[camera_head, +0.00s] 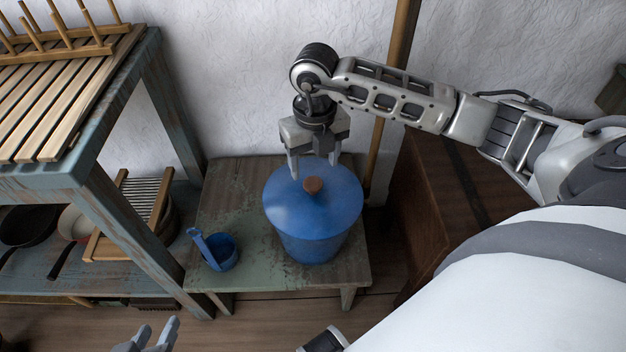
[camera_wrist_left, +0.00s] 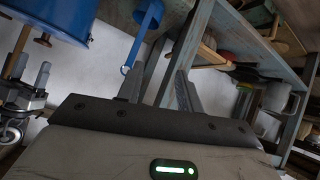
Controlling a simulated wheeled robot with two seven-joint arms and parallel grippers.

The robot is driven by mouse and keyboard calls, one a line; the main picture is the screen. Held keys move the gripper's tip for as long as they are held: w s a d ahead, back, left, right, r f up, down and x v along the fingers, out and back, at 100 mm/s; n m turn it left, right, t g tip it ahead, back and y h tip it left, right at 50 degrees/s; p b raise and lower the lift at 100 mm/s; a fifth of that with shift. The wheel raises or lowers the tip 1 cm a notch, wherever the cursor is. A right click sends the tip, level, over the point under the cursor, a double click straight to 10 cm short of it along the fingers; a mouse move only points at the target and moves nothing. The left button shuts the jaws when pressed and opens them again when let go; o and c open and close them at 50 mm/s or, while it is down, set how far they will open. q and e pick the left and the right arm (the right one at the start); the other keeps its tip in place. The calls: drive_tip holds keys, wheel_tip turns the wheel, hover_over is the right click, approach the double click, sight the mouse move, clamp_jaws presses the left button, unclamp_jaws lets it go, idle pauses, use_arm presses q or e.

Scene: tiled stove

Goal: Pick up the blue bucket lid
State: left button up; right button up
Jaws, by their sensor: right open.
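The blue lid sits on the blue bucket (camera_head: 310,240), with a round wooden knob (camera_head: 313,185) at its middle. The bucket stands on a low worn green table (camera_head: 225,190). My right gripper (camera_head: 314,170) is open and empty, pointing down over the lid, its fingers spread just above and behind the knob. The left wrist view shows the bucket upside down (camera_wrist_left: 60,18), with the knob (camera_wrist_left: 43,40) and my right gripper's fingers near it. My left gripper (camera_head: 156,338) is open and empty at the bottom left, well away from the bucket.
A small blue dipper (camera_head: 221,256) stands left of the bucket. A shelf (camera_head: 90,175) with pans and a slatted rack stands at the left. A brown wooden chest (camera_head: 425,200) is at the right. A white wall (camera_head: 240,70) and wooden post (camera_head: 379,150) are behind.

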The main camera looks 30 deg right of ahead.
sight(313, 183)
drive_tip(key=f+b, duration=0.1)
drive_tip(key=f, duration=0.4)
drive_tip(key=shift+a, duration=0.2)
drive_tip(key=shift+f, duration=0.15)
drive_tip(key=c, duration=1.1)
clamp_jaws()
use_arm(q)
drive_tip(key=shift+w+d+f, duration=0.1)
drive_tip(key=shift+d+f, duration=0.05)
drive_tip(key=shift+f, duration=0.35)
drive_tip(key=shift+w+d+f, duration=0.1)
drive_tip(key=shift+f, duration=0.35)
